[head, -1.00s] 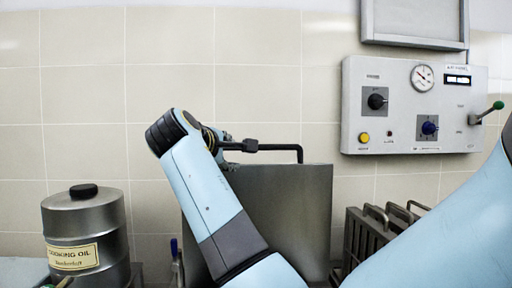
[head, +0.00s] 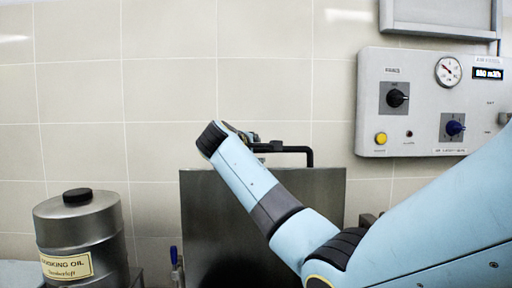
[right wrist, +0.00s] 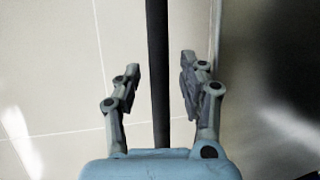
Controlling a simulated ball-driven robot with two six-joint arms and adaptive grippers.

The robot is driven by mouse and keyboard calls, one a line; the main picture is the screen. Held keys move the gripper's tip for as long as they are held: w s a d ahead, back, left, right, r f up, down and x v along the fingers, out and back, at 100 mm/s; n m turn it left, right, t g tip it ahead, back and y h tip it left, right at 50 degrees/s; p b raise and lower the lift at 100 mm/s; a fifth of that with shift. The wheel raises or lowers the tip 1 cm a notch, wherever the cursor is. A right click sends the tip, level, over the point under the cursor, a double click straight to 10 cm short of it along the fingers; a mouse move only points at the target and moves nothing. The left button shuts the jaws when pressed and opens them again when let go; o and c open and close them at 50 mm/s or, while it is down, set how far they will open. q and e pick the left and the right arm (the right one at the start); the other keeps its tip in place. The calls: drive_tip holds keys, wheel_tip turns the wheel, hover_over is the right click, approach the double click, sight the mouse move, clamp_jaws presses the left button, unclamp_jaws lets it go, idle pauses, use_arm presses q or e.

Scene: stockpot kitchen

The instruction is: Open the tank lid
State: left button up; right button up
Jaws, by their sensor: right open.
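The tank lid (head: 320,205) is a grey steel panel standing upright against the tiled wall, with its lower part out of view. A black bar handle (head: 297,149) runs along its top edge and bends down at the right end. My right gripper (head: 252,138) is at the left part of this handle, partly hidden behind my wrist. In the right wrist view, the open fingers (right wrist: 160,82) stand on either side of the black bar (right wrist: 158,50), with gaps on both sides. The lid's steel face (right wrist: 265,90) lies to the right there. My left gripper is not in view.
A steel cooking oil canister (head: 82,232) with a black cap stands at the left. A control panel (head: 425,105) with knobs and a gauge hangs on the wall at the right. A blue-handled valve (head: 174,256) is left of the lid.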

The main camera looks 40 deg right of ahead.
drive_tip(key=shift+d, duration=0.25)
drive_tip(key=shift+w, duration=0.1)
clamp_jaws()
idle(0.3)
